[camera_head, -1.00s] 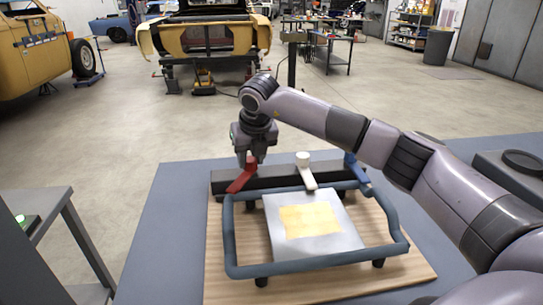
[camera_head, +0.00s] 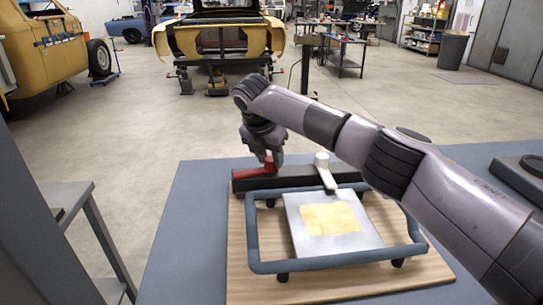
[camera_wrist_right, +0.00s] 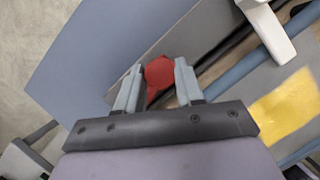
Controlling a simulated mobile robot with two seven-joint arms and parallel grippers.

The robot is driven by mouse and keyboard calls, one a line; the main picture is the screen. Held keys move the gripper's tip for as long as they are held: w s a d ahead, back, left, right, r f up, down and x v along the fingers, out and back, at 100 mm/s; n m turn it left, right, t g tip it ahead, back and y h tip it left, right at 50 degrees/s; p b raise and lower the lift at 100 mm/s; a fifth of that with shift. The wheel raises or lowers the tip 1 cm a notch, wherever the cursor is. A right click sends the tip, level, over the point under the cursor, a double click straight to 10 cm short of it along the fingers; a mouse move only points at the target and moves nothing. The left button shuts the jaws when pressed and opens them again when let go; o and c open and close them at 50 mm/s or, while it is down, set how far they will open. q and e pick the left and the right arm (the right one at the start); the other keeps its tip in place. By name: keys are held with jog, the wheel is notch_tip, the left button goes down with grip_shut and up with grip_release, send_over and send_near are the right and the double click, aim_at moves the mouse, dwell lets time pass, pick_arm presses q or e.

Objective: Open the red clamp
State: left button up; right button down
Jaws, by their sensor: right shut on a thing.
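The red clamp (camera_head: 252,173) sits at the left end of the black bar at the back of the fixture. Its lever now lies roughly along the bar, with its end raised between my fingers. My right gripper (camera_head: 268,160) is shut on it from above. In the right wrist view the red end (camera_wrist_right: 158,76) shows between the two grey fingers (camera_wrist_right: 158,90). The white clamp (camera_head: 325,172) points toward the metal plate (camera_head: 292,215). The blue clamp is hidden behind my right arm. My left gripper is not in view.
A blue tube frame (camera_head: 252,240) surrounds the plate with its yellow patch (camera_head: 330,218). All stands on a wooden board (camera_head: 240,285) on the blue-grey table (camera_head: 190,220). The table's left side is clear. A dark tray (camera_head: 515,180) lies at the right.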

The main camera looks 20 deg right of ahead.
jog(key=shift+w+r+m+g, duration=0.15)
jog(key=shift+m+g, duration=0.15)
jog(key=shift+m, duration=0.9)
jog(key=c, duration=0.7)
grip_release()
jog(key=v, duration=0.7)
jog(key=shift+a, duration=0.15)
